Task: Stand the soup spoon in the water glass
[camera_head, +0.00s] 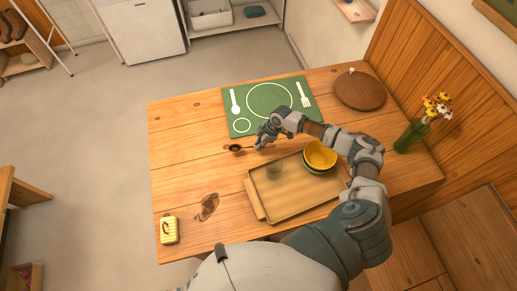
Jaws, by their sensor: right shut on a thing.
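The soup spoon (236,148) is dark, with its bowl pointing left, just below the green placemat. My right gripper (262,143) is shut on the handle end of the spoon. I cannot tell whether the spoon touches the table or is a little above it. The water glass (274,171) looks clear and faint. It stands upright on the wooden tray, below and right of the gripper and apart from the spoon. My left gripper is not in view.
The green placemat (287,87) has printed cutlery. A round board (360,91) and a flower vase (410,137) stand at right. A yellow striped item (169,229) lies front left. The table's left side is mostly free.

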